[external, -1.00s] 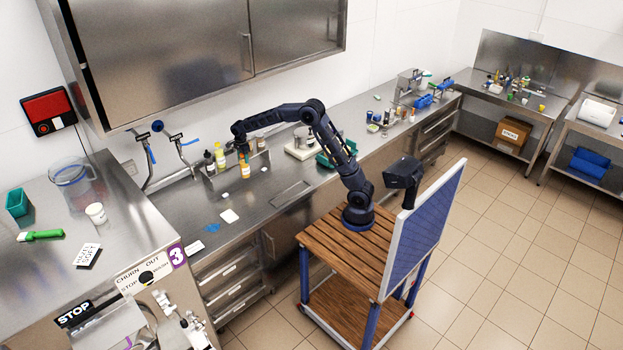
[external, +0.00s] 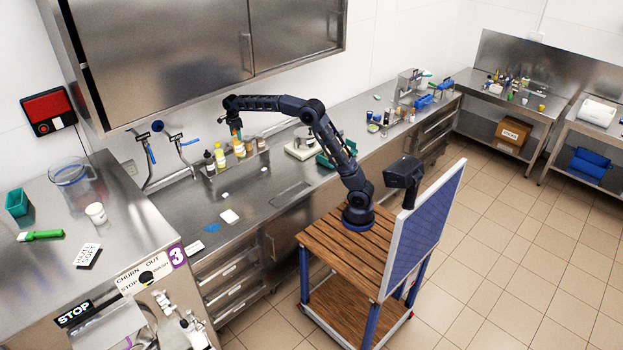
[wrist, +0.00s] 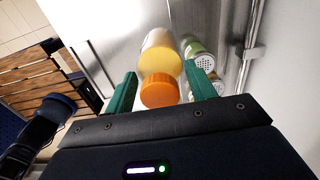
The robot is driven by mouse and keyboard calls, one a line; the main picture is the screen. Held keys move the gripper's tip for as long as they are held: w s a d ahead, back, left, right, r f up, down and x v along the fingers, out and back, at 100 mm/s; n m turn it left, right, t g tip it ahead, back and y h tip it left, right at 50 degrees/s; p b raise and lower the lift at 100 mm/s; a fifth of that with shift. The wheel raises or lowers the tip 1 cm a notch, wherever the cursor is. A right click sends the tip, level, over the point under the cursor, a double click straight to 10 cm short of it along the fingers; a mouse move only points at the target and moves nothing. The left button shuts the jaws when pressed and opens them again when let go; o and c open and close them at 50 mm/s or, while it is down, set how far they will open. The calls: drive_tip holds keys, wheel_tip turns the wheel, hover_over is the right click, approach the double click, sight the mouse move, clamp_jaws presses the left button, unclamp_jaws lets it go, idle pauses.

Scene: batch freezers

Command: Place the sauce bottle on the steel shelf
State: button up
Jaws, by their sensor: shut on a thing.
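My gripper (external: 236,134) is shut on the sauce bottle (external: 239,149), a yellow bottle with an orange cap. In the wrist view, the green fingers of my gripper (wrist: 161,90) flank the cap end of the sauce bottle (wrist: 160,52). The steel shelf (external: 254,167) is a low rack against the back wall of the counter, with several bottles on it. The held bottle is at the shelf, among these bottles in the external view. I cannot tell whether its base touches the shelf.
A dark bottle (external: 209,161) and a yellow bottle (external: 220,157) stand left of the held one. In the wrist view, a jar with a perforated lid (wrist: 205,62) is close to the right finger. A white scale (external: 301,149) stands to the right.

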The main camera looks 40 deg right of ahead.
drive_tip(key=w+r, duration=0.1)
drive_tip(key=w, duration=0.8)
wheel_tip(320, 180, down, 10)
drive_tip(key=shift+s+a+r, duration=0.15)
drive_tip(key=shift+s+a, duration=0.05)
drive_tip(key=shift+a, duration=0.25)
drive_tip(key=o, duration=1.6)
wheel_tip(320, 180, up, 12)
